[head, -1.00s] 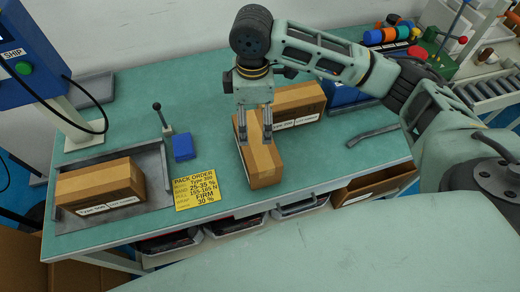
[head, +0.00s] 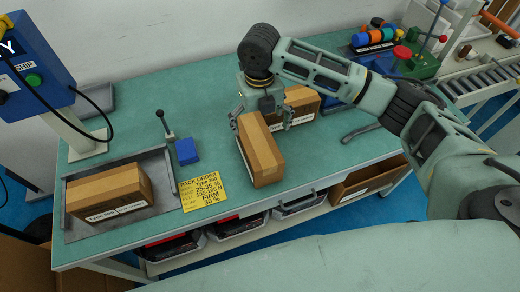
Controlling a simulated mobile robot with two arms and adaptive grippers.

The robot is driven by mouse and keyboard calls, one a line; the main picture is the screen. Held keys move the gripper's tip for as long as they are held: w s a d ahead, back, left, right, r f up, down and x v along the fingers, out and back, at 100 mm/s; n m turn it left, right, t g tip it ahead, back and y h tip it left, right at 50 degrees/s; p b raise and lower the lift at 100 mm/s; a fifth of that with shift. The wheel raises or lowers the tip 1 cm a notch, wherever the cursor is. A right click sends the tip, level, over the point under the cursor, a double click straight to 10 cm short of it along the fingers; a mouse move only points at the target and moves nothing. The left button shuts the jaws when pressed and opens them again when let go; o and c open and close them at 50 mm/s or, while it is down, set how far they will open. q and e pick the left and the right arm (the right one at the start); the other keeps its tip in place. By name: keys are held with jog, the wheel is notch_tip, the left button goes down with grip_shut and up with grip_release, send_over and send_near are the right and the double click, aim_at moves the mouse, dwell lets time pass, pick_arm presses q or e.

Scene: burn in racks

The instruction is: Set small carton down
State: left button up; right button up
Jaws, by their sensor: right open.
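The small carton (head: 261,153) is brown with a lighter tape strip and rests on the green table (head: 225,100), near its front edge. My right gripper (head: 262,119) is open above the far end of the carton, with one finger on each side, apart from it. A second brown carton (head: 303,99) with a white label stands behind it, partly hidden by my gripper. A third carton (head: 108,193) lies in the grey metal tray (head: 78,228) at the left. My left gripper is not in view.
A yellow pack order note (head: 203,190) lies left of the small carton. A blue block (head: 187,151) and a lever (head: 165,122) stand behind the note. A blue ship terminal (head: 32,75) is at the far left. Dark bins (head: 235,229) sit below the table edge.

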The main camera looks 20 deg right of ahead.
aim_at(257, 139)
notch_tip(257, 139, down, 2)
jog(key=shift+f+p, duration=0.2)
jog(key=shift+p, duration=0.1)
jog(key=f, duration=0.1)
jog(key=f+p, duration=0.1)
jog(key=f, duration=0.2)
jog(key=shift+s+a+f+p, duration=0.1)
jog(key=shift+a+f+p, duration=0.05)
jog(key=shift+a+p, duration=0.25)
jog(key=shift+f, duration=0.6)
jog(key=c, duration=2)
jog(key=shift+r, duration=0.1)
jog(key=shift+c, duration=0.6)
jog(key=shift+r, duration=0.1)
